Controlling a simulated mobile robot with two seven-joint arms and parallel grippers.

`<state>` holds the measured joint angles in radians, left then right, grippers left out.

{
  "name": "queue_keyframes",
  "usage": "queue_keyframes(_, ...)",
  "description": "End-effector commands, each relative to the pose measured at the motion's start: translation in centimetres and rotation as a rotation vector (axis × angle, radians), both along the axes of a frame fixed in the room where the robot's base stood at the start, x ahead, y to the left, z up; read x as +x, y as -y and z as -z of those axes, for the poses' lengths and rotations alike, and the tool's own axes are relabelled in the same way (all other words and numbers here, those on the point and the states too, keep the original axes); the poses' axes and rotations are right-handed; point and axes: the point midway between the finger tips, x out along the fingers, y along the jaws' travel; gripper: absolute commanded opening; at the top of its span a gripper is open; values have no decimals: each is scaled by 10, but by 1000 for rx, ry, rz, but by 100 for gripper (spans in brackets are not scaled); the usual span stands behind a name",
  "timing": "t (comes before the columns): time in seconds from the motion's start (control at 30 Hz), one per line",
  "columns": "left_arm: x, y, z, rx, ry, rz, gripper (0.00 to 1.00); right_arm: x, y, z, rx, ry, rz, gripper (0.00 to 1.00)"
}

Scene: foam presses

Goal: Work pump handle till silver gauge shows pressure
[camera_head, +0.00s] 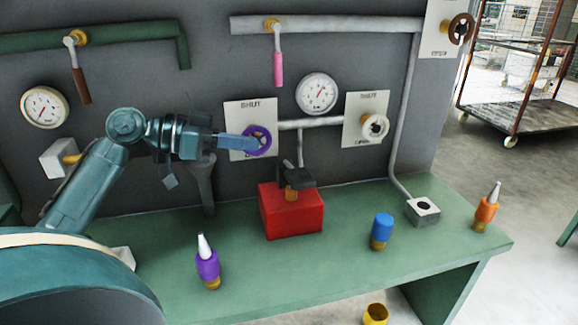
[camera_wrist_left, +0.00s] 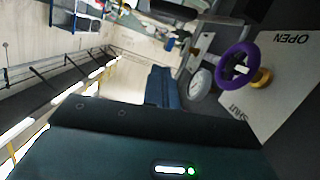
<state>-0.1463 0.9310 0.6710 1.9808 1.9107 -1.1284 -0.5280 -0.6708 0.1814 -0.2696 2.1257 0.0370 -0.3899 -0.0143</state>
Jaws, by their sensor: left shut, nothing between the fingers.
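The red pump box (camera_head: 291,212) stands on the green bench against the wall, with a black handle piece (camera_head: 297,178) on top. The silver gauge (camera_head: 317,93) hangs on the wall above it; its dial is too small to read surely. My left gripper (camera_head: 254,143) is shut and empty, in front of the purple valve wheel (camera_head: 262,133), up and left of the pump. In the left wrist view its fingers (camera_wrist_left: 163,88) are together, with the purple wheel (camera_wrist_left: 238,64) to their right, apart from them. My right gripper is not in view.
A brass-rimmed gauge (camera_head: 44,107) and brown and pink levers (camera_head: 278,69) are on the wall. Purple (camera_head: 207,264), blue (camera_head: 381,230) and orange (camera_head: 486,208) bottles stand on the bench (camera_head: 340,265).

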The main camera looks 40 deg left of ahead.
Motion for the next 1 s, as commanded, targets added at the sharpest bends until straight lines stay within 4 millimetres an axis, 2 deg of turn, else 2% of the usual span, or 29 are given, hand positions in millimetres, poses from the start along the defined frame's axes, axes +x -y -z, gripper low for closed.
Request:
queue_keyframes(0.13,19,18,3,3,0,3,0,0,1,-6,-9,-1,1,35)
queue_keyframes(0.5,61,57,17,1,1,1,0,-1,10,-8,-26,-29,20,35)
queue_keyframes(0.6,59,58,38,-2,-6,0,0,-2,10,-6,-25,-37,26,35)
queue_keyframes(0.7,58,59,49,-1,-5,0,0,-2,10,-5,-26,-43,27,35)
queue_keyframes(1.0,57,60,60,1,-1,-1,0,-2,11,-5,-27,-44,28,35)
